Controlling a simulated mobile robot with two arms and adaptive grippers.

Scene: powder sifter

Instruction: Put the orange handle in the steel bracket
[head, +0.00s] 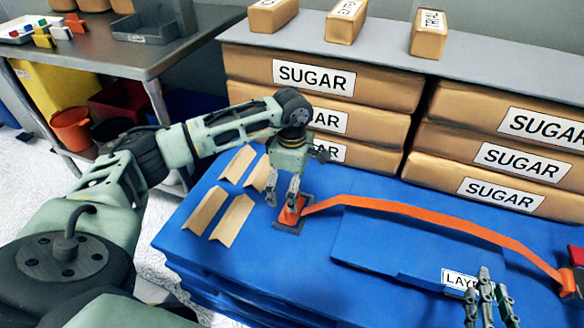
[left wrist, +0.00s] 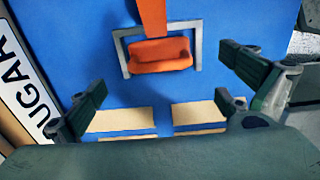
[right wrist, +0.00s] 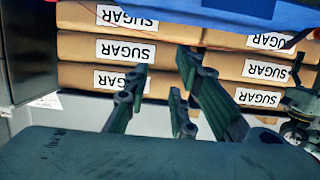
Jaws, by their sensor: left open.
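The orange handle (left wrist: 160,55) lies inside the grey steel bracket (left wrist: 198,48) in the left wrist view, between its two side arms. Its orange strap (left wrist: 152,15) runs over the bracket's far edge. Whether it is fully seated I cannot tell. In the head view the bracket (head: 287,228) sits on the blue stack, and the handle (head: 291,212) is partly hidden by my left gripper (head: 283,196). My left gripper (left wrist: 163,76) is open just above the handle, its fingers apart from it. My right gripper (head: 487,290) is empty at lower right, its fingers partly spread (right wrist: 160,72).
Several cardboard angle pieces (head: 233,220) lie left of the bracket. The strap (head: 420,209) crosses the blue stack (head: 400,240) to an orange end (head: 568,283) at right. Stacked sugar bags (head: 310,75) stand behind. A grey side table (head: 110,55) is at upper left.

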